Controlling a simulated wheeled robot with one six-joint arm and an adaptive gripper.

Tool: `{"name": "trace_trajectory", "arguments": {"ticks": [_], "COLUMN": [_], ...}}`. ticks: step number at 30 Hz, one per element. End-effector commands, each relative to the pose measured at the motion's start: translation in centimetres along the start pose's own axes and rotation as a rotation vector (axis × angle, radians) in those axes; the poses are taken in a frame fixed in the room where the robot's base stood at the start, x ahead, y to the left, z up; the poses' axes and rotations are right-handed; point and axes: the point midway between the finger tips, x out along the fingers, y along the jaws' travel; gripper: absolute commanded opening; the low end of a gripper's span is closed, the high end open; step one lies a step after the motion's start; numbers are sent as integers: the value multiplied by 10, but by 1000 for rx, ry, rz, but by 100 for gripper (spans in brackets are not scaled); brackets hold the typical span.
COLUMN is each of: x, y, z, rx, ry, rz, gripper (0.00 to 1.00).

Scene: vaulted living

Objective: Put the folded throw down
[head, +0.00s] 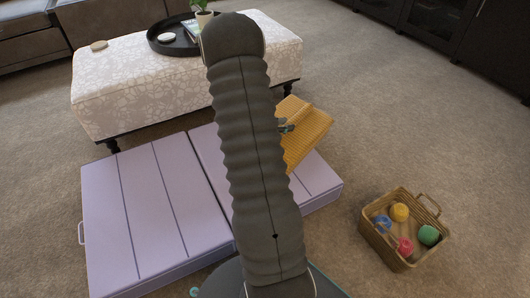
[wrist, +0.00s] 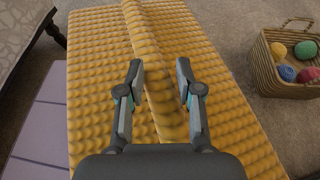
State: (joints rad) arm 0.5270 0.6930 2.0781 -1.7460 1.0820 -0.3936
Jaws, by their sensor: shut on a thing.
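The folded throw is yellow with a waffle texture. In the head view the throw (head: 309,128) hangs tilted to the right of my arm, in front of the lilac panelled box. My gripper (head: 286,126) shows at its left edge, mostly hidden by my arm. In the wrist view the throw (wrist: 225,110) fills the middle, and my gripper (wrist: 160,75) has its fingers either side of a raised fold, shut on it. The throw appears to be above the box, though its underside is hidden.
The lilac box (head: 150,215) has a flat top in two panels. Behind it stands a patterned ottoman (head: 150,85) with a dark round tray (head: 165,48). A wicker basket (head: 385,250) of coloured yarn balls stands on the carpet at right. Carpet between basket and cabinet is clear.

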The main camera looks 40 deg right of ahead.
Motion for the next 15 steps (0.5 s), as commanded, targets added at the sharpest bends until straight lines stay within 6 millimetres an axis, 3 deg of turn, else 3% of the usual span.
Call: {"name": "trace_trajectory", "arguments": {"ticks": [9, 15], "x": [21, 20], "y": [3, 19], "z": [12, -2], "rx": [-85, -110], "ry": [-27, -33], "rz": [-60, -64], "gripper": [0, 0]}}
